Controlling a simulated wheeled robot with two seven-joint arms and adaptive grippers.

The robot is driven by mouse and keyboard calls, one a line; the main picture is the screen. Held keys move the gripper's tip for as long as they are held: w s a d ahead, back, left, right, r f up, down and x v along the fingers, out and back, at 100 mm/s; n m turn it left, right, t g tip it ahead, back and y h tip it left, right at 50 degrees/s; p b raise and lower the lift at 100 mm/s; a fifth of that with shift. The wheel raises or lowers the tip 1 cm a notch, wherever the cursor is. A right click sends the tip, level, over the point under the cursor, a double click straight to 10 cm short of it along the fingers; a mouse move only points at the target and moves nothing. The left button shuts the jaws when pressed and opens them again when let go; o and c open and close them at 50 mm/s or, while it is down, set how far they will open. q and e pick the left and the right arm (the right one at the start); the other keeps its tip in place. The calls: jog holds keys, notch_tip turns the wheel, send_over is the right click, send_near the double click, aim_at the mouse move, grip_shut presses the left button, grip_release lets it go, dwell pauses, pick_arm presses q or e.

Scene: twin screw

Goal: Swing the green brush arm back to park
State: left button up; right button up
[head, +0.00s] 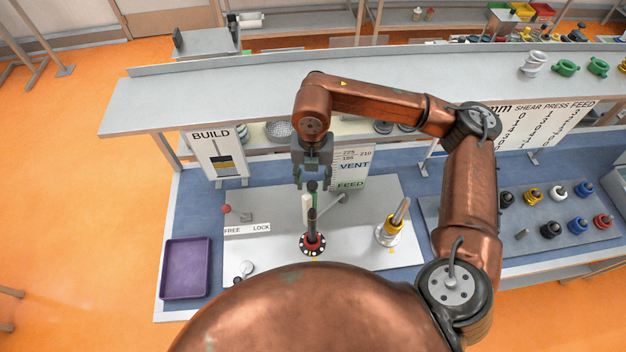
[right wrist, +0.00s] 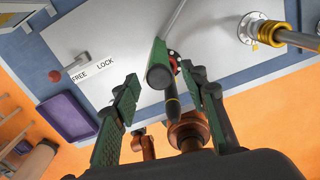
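The green brush arm shows in the right wrist view as a green cylinder (right wrist: 160,64) on a thin grey rod. In the head view its grey rod (head: 334,206) slants across the light plate, and a small green part (head: 312,187) shows just under my right gripper. My right gripper (head: 312,184) points down over the plate. My left gripper is not in view.
A dark post with a red ring base (head: 312,243) stands close below. A yellow-collared post (head: 392,230) is to the right. A red-knobbed lever (head: 226,209) sits by the FREE/LOCK label (head: 247,229). A purple tray (head: 186,268) lies left.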

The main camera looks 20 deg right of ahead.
notch_tip(320, 180, up, 12)
dwell(0.5)
